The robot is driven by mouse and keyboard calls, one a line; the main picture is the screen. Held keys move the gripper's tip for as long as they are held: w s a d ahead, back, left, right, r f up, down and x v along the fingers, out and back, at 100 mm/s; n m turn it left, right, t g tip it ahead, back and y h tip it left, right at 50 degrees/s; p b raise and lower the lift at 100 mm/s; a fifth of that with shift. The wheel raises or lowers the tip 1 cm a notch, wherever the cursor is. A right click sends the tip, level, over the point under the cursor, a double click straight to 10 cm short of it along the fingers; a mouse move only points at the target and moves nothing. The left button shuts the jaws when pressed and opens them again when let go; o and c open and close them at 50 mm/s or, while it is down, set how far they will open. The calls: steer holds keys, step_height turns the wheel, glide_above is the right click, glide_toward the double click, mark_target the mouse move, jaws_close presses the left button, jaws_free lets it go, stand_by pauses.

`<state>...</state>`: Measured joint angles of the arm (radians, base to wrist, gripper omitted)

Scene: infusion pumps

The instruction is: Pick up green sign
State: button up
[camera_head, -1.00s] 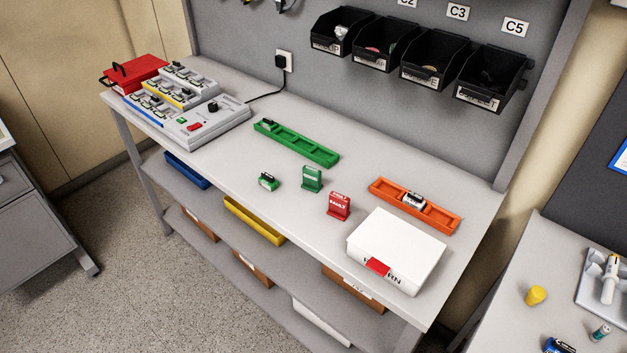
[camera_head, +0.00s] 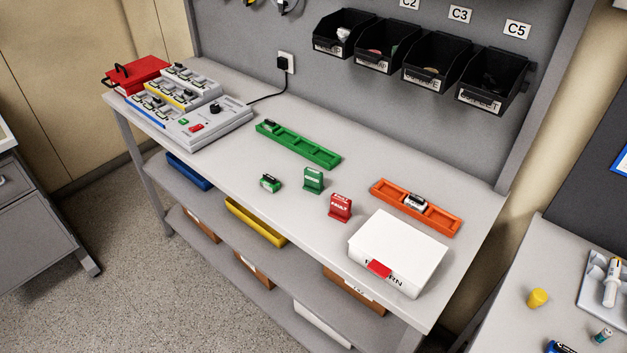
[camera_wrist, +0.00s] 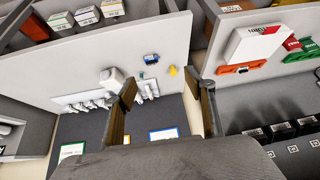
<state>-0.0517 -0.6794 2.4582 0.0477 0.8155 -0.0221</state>
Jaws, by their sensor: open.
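The green sign (camera_head: 313,181) stands upright on the grey workbench, near its middle, in the head view. In the wrist view the green sign (camera_wrist: 309,46) is at the far right edge, partly cut off. My gripper (camera_wrist: 160,95) shows only in the wrist view. It is open and empty, with its two fingers apart, and is well away from the sign.
On the workbench (camera_head: 290,225) are a green tray (camera_head: 300,145), an orange tray (camera_head: 440,216) holding a device, a white box (camera_head: 400,250) and a grey console (camera_head: 205,128). Black bins (camera_head: 430,60) hang above the back. A side table (camera_head: 510,300) stands at right.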

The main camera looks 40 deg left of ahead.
steer(key=w+a+r+n+t+y, duration=0.1)
steer(key=w+a+r+t+y, duration=0.2)
steer(key=w+a, duration=1)
steer(key=w+a+r+n+t+y, duration=0.1)
steer(key=w+a+r+n+y, duration=0.2)
steer(key=w+a, duration=1.1)
steer(key=w+a+m+t, duration=0.1)
steer(key=a+t, duration=0.1)
steer(key=a, duration=1)
steer(key=s+a+f+m+t, duration=0.1)
steer(key=a+f, duration=0.4)
steer(key=a, duration=0.3)
steer(key=s+a+f+t, duration=0.1)
steer(key=a+f+t, duration=0.1)
steer(key=a+f, duration=0.45)
steer(key=s+a+f+h, duration=0.1)
steer(key=s+a+f, duration=0.1)
steer(key=s+f, duration=0.2)
steer(key=s+a+f+t+h, duration=0.1)
steer(key=s+a+f, duration=0.2)
steer(key=s+f, duration=0.1)
steer(key=s+a+f+t+h, duration=0.1)
steer(key=s+a+f, duration=0.1)
steer(key=s+f, duration=0.2)
steer(key=shift+s+a, duration=0.1)
steer(key=shift+a, duration=0.25)
steer(key=shift+s+f+m+t+h, duration=0.3)
steer(key=shift+s+f, duration=0.05)
steer(key=shift+s, duration=0.05)
